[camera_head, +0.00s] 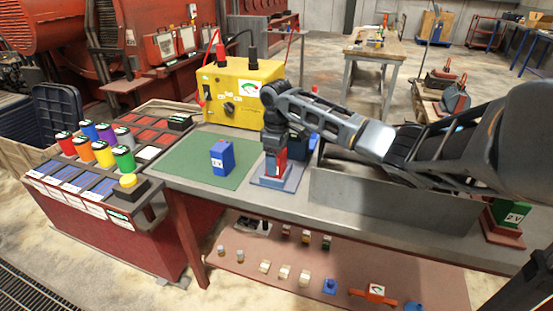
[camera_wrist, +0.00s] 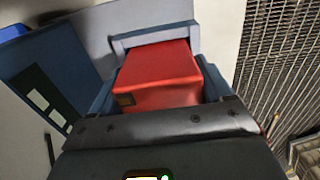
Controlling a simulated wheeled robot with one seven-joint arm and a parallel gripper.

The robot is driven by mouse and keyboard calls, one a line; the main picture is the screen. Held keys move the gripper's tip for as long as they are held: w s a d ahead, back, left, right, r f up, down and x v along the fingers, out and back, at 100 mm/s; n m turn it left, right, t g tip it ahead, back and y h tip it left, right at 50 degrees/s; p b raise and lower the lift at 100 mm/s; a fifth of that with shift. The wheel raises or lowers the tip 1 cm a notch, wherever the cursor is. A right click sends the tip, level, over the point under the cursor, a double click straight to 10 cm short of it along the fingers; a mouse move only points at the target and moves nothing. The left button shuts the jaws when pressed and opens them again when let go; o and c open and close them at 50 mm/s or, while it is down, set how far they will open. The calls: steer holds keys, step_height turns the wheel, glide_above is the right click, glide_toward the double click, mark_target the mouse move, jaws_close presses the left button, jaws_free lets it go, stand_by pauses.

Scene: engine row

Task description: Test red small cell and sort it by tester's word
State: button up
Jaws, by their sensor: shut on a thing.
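The red small cell (camera_head: 281,160) stands upright in or just over a blue-grey cradle (camera_head: 265,183) on the bench; I cannot tell whether it is fully seated. My gripper (camera_head: 278,143) is above it and shut on its upper part. In the wrist view the red cell (camera_wrist: 160,72) lies ahead of the dark gripper body, with a blue-grey frame (camera_wrist: 150,37) around it.
A blue cell (camera_head: 222,158) stands on the green mat (camera_head: 190,155) left of the cradle. A grey metal bin (camera_head: 390,195) is close on the right under my arm. A rack with several coloured cylinders (camera_head: 100,155) stands at the left. A lower shelf (camera_head: 320,262) holds small parts.

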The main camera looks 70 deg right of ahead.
steer(key=o, duration=1.6)
step_height(320, 180, up, 12)
steer(key=shift+r+b, duration=0.2)
steer(key=shift+b, duration=0.65)
